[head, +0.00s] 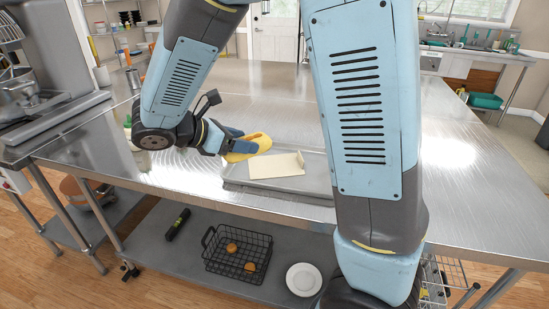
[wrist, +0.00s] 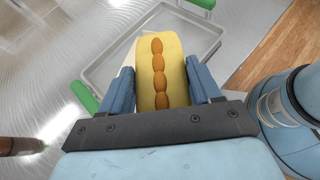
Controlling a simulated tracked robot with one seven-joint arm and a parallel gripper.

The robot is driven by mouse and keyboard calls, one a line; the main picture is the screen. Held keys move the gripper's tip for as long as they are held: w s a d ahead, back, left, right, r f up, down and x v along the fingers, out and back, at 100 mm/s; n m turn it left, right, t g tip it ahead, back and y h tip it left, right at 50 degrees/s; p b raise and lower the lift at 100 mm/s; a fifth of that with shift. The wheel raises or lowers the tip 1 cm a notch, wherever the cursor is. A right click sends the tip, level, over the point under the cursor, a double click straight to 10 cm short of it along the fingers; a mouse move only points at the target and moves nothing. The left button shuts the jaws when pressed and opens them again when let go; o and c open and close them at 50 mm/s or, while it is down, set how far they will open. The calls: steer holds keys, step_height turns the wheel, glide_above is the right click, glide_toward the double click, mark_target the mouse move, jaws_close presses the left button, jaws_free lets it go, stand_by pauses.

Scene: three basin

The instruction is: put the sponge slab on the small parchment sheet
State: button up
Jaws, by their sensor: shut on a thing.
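The sponge slab (head: 252,147) is yellow, and in the wrist view (wrist: 172,48) it shows a row of orange-brown bumps along its face. My gripper (head: 232,145) is shut on it, with a blue finger on each side in the wrist view (wrist: 160,85). The slab is held above the near left part of the grey tray. The small parchment sheet (head: 276,166) is a cream piece lying in the tray, to the right of and below the slab in the head view. In the wrist view the slab and fingers hide most of it.
The shallow grey tray (head: 310,187) sits on the steel table (head: 440,135) near its front edge. Green parts (wrist: 84,95) show beside it in the wrist view. A wire basket (head: 237,255) and white plate (head: 303,279) are on the lower shelf.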

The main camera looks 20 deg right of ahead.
steer(key=shift+d, duration=0.25)
steer(key=s+d+g, duration=0.1)
steer(key=s+d, duration=0.3)
steer(key=d, duration=0.6)
glide_above(271, 166)
steer(key=s, duration=0.2)
steer(key=shift+m, duration=0.4)
steer(key=f, duration=0.8)
steer(key=shift+w+d+f, duration=0.1)
steer(key=shift+w+f, duration=0.05)
steer(key=shift+w, duration=0.1)
steer(key=shift+w+f, duration=0.55)
steer(key=shift+f, duration=0.15)
steer(key=shift+w+f, duration=0.15)
steer(key=shift+f, duration=1.45)
steer(key=shift+f, duration=0.15)
